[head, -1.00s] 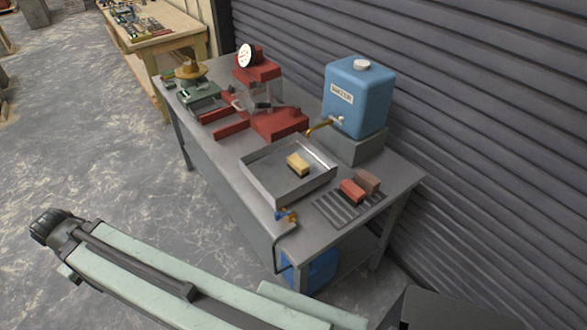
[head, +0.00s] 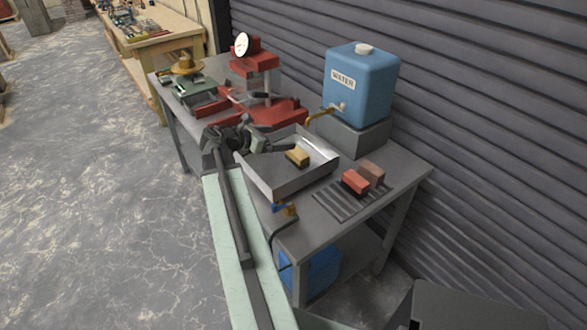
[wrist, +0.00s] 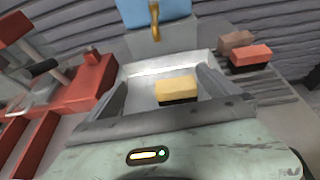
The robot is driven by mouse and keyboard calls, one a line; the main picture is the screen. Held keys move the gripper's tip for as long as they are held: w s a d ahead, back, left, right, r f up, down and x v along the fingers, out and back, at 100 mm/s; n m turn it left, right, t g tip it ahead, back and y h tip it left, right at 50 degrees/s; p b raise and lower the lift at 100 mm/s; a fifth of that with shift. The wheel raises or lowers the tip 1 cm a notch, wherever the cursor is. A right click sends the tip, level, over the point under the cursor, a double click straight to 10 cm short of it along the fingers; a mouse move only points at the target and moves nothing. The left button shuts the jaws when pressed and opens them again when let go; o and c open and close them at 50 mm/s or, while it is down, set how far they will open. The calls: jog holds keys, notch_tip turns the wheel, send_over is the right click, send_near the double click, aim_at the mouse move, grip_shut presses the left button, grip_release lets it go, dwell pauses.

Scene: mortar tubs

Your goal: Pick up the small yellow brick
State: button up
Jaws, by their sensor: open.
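The small yellow brick (head: 297,156) lies in the grey metal tray (head: 281,190) on the workbench. It also shows in the wrist view (wrist: 176,88), near the middle, with a dark lower part. My gripper (head: 262,143) is at the tray's left side in the head view, apart from the brick. In the wrist view its two dark fingers (wrist: 164,90) are spread, one on each side of the brick. Nothing is held between them.
The blue water tank (head: 361,95) with a brass tap stands on a grey block behind the tray. A red brick (head: 355,182) and a brownish brick (head: 371,172) lie on a slatted rack to the right. A red press (head: 270,112) stands to the left.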

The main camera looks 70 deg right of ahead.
aim_at(292, 156)
jog(key=shift+m+g, duration=0.3)
jog(key=s+f+b, duration=0.1)
jog(key=f+b, duration=0.2)
jog(key=s+f+b, duration=0.1)
jog(key=f+b, duration=0.2)
jog(key=d+f+b, duration=0.1)
jog(key=f+b, duration=0.2)
jog(key=shift+s+f, duration=0.35)
jog(key=shift+s, duration=0.05)
jog(key=shift+s+d+r, duration=0.1)
jog(key=shift+s+d, duration=0.3)
jog(key=shift+d, duration=0.3)
jog(key=shift+s+d, duration=0.25)
jog(key=shift+d, duration=0.1)
jog(key=b+x, duration=0.2)
jog(key=x, duration=0.3)
jog(key=c, duration=1.8)
jog(key=shift+o, duration=0.2)
notch_tip(292, 156, up, 10)
jog(key=p, duration=1)
jog(key=shift+r, duration=0.2)
